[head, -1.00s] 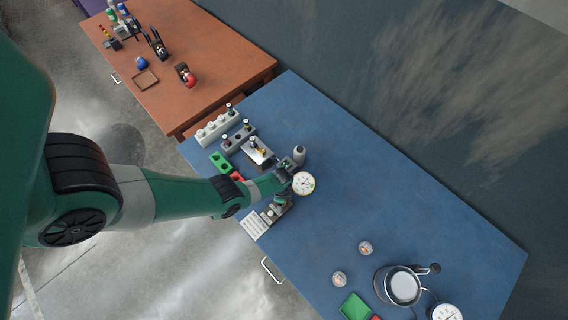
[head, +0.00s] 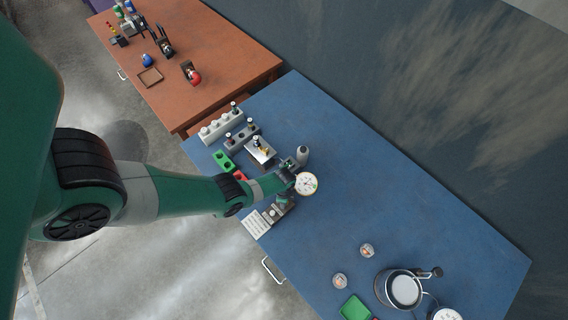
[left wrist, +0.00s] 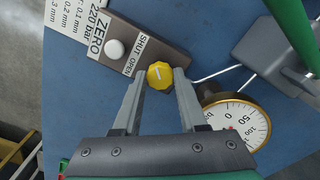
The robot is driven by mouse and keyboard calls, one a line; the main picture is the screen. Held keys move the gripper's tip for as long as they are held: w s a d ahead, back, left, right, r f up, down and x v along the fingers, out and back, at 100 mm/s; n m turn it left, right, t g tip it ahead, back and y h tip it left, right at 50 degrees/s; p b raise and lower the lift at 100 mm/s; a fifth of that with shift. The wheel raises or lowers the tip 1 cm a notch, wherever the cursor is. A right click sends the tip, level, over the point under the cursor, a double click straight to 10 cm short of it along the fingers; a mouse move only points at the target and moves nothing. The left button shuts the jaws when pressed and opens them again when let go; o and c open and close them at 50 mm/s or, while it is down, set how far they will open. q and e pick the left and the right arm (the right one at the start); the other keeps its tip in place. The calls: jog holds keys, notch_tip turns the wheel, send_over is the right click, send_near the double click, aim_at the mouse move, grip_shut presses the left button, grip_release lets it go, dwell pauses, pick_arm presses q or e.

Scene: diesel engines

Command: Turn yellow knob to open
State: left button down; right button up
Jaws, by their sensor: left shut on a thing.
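The yellow knob (left wrist: 160,75) sits on a dark panel (left wrist: 160,42) lettered SHUT and OPEN, in the left wrist view. A short white mark crosses the knob; which word it points to I cannot tell. My left gripper (left wrist: 160,80) has one finger on each side of the knob and is shut on it. In the head view my left gripper (head: 287,182) is over the panel at the near left of the blue table, and the knob is hidden there. My right gripper is not in view.
A white button (left wrist: 114,49) is beside the knob, by the ZERO label. A pot (head: 404,289) is farther right. The blue table's middle (head: 400,190) is clear.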

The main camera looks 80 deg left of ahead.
pick_arm(q)
jog(key=shift+n, duration=0.3)
jog(key=n, duration=0.3)
jog(key=shift+n, duration=0.3)
jog(key=n, duration=0.4)
jog(key=shift+n, duration=0.3)
jog(key=n, duration=0.9)
jog(key=shift+c, duration=2.2)
grip_release()
